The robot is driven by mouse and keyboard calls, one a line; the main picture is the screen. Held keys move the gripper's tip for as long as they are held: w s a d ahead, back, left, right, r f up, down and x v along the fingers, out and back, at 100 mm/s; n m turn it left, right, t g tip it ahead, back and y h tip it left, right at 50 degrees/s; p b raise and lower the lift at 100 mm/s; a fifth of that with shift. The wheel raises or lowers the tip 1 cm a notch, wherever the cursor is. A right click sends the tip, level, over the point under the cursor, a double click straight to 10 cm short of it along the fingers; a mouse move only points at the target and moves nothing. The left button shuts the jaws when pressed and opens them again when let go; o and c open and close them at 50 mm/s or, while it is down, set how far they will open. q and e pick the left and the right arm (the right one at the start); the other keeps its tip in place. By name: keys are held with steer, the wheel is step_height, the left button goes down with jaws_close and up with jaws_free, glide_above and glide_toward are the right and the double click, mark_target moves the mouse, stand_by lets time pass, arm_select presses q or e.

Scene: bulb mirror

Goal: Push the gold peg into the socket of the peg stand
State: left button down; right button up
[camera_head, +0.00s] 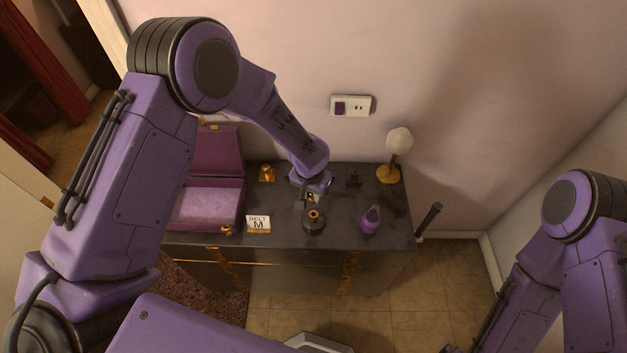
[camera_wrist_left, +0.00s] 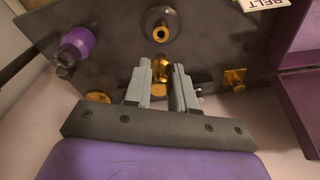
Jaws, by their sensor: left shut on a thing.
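The gold peg (camera_wrist_left: 159,73) is held between the two grey fingers of my left gripper (camera_wrist_left: 160,88) in the left wrist view. In the head view, my left gripper (camera_head: 312,197) is low over the dark table, just behind the peg stand. The peg stand (camera_head: 314,226) is a round dark base with a gold ring at its socket. It also shows in the left wrist view (camera_wrist_left: 175,22), ahead of the fingertips. The peg looks apart from the socket. Its lower end is partly hidden by the fingers. My right gripper is out of view; only its arm shows at the right.
An open purple box (camera_head: 205,206) and a BELT M card (camera_head: 258,224) are left of the stand. A gold piece (camera_head: 267,174) stands behind the card. A purple bottle (camera_head: 371,220) is right of the stand, with a lamp (camera_head: 398,142) at the back right.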

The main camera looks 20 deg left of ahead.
mark_target(313, 201)
arm_select(q)
steer(key=shift+w+f, duration=0.2)
steer(key=shift+f, duration=0.1)
steer(key=shift+w+f, duration=0.3)
steer(key=shift+w, duration=0.1)
steer(key=shift+s+r, duration=0.2)
steer(key=shift+r, duration=0.05)
steer(key=shift+s+f+b, duration=0.15)
steer(key=shift+f+b, duration=0.3)
steer(key=shift+f, duration=0.25)
step_height(313, 201, down, 3)
steer(key=shift+f+b, duration=0.15)
steer(key=shift+b, duration=0.9)
steer(key=shift+f+b, duration=0.45)
steer(key=shift+f, duration=0.2)
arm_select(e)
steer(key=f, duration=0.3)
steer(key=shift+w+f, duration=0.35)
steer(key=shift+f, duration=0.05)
arm_select(q)
steer(key=shift+r+p, duration=0.1)
steer(key=shift+p, duration=0.45)
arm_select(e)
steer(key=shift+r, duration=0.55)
arm_select(q)
steer(key=shift+f+b, duration=1.05)
steer(key=shift+f, duration=0.55)
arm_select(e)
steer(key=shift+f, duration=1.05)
